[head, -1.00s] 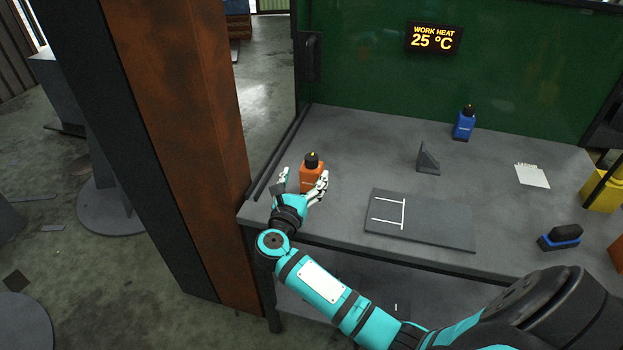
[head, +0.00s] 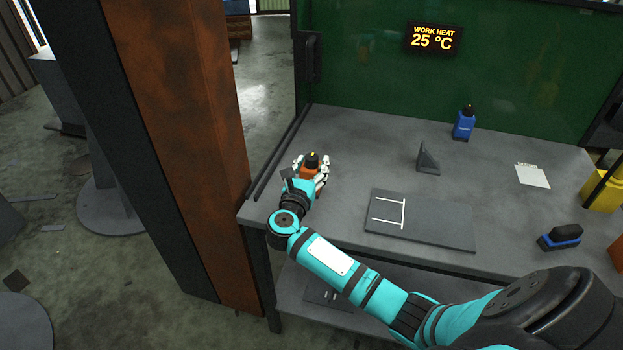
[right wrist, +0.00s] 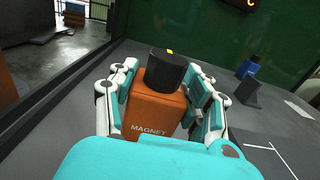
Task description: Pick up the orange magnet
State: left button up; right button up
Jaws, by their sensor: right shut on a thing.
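The orange magnet (head: 310,171) has a black knob on top and stands at the left end of the grey workbench. In the right wrist view the magnet (right wrist: 153,113) shows the word MAGNET on its near face. My right gripper (head: 311,168) is around it, with fingers on both sides, shut on it. Its fingers also show in the right wrist view (right wrist: 160,95). The magnet looks upright. I cannot tell whether its base touches the bench. My left gripper is not in view.
A dark plate (head: 435,228) with white marks lies on the bench (head: 345,135). A dark angle bracket (head: 428,159), a blue bottle-shaped object (head: 464,124), a blue-and-black brush-like object (head: 560,238) and a white card stack (head: 532,176) stand or lie further right. A rusty column (head: 185,120) rises at the left.

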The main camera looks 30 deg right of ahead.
grip_shut()
jog(key=shift+r, duration=0.1)
jog(key=shift+w+r, duration=0.1)
jog(key=shift+r, duration=0.1)
